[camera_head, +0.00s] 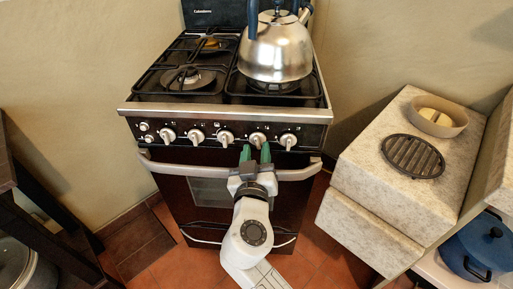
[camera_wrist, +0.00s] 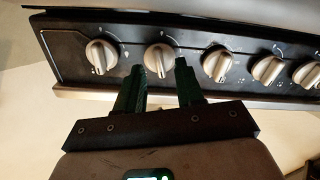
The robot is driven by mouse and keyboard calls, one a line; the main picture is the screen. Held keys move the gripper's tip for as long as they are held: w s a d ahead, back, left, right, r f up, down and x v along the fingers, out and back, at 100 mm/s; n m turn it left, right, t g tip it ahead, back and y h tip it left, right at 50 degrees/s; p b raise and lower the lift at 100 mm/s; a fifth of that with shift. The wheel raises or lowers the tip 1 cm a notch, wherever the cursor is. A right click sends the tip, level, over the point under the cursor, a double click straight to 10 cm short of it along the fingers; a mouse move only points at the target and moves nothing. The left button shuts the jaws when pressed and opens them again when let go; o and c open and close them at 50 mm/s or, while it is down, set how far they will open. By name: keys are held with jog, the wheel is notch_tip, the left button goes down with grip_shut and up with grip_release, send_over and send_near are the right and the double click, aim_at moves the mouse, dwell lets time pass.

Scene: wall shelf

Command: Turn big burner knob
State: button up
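The stove's front panel carries a row of silver knobs. One knob (camera_head: 257,140), second from the right in the head view, is right ahead of my gripper (camera_head: 256,153). It also shows in the wrist view (camera_wrist: 159,58), second from the left there. My gripper (camera_wrist: 160,68) is open, and its two green fingers point at the panel with their tips to either side of this knob. I cannot tell whether they touch it. Neighbouring knobs show at its left (camera_wrist: 101,55) and right (camera_wrist: 217,63) in the wrist view. I cannot tell which knob serves the big burner.
A steel kettle (camera_head: 275,48) stands on the right side of the hob. The oven handle (camera_head: 190,168) runs just below the panel, close to my gripper. A stone counter (camera_head: 375,165) with a round grate (camera_head: 413,156) and a bowl (camera_head: 438,117) is at the right.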

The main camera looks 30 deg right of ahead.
jog(key=shift+x, duration=0.8)
jog(key=shift+c, duration=0.2)
grip_shut()
